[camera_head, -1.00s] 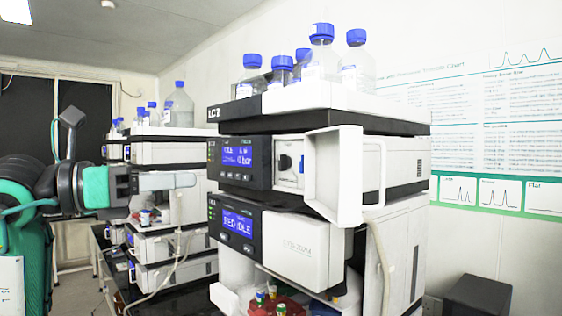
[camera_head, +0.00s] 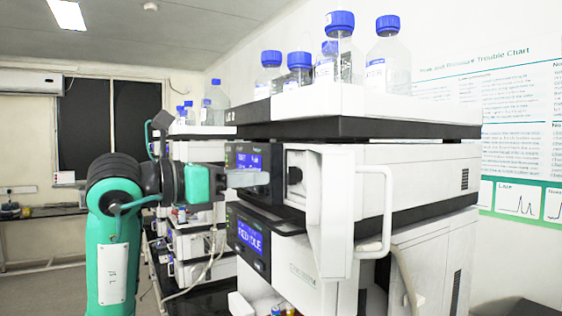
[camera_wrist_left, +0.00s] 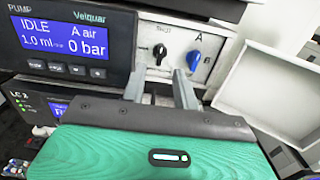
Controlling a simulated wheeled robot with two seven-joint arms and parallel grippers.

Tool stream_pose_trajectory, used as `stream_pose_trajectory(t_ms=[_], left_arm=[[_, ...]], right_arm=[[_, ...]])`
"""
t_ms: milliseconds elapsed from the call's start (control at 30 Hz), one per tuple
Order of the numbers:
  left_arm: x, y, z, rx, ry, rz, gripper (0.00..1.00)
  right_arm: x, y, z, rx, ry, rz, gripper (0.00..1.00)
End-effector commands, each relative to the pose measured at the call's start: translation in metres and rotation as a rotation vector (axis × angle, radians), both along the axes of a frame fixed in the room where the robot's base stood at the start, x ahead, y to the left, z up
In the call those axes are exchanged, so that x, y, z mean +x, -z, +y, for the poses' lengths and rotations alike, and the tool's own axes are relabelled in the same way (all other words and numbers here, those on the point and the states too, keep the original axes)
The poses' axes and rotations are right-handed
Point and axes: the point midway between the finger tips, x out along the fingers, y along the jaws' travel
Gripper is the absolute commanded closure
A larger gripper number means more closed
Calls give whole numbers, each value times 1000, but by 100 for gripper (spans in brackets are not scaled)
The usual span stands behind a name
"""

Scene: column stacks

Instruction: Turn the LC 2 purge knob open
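The LC 2 stack (camera_head: 345,200) fills the centre right of the head view, and its pump door (camera_head: 335,215) stands open. In the left wrist view, a black knob (camera_wrist_left: 161,52) and a blue knob (camera_wrist_left: 194,60) sit on the white panel beside the pump display. The black knob also shows in the head view (camera_head: 294,175); the blue one cannot be made out there. My left gripper (camera_head: 248,179) is in front of the pump. In the left wrist view its two fingers (camera_wrist_left: 160,88) are apart, empty and below the knobs. My right gripper is not in view.
The open door (camera_wrist_left: 275,95) juts out to the right of the knobs. Blue-capped bottles (camera_head: 338,50) stand in the tray on top of the stack. Another instrument stack (camera_head: 200,240) stands behind my left arm. A wall chart hangs at the right.

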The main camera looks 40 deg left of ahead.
Motion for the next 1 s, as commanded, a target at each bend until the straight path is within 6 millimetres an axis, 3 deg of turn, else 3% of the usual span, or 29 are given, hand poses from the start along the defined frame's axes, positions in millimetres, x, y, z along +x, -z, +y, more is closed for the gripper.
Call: stream_pose_trajectory(t_ms=[33, 300, 733, 900, 1000], left_arm=[[11, -5, -4, 0, 4, 3, 70], [51, -2, -15, -1, 3, 1, 70], [61, 0, -18, 1, 0, 0, 70], [61, 0, -18, 1, 0, 0, 100], [61, 0, -18, 1, 0, 0, 100]], right_arm=[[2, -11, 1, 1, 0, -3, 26], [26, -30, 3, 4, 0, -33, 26], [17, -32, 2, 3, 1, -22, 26], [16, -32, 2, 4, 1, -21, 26], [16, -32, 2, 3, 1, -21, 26]])
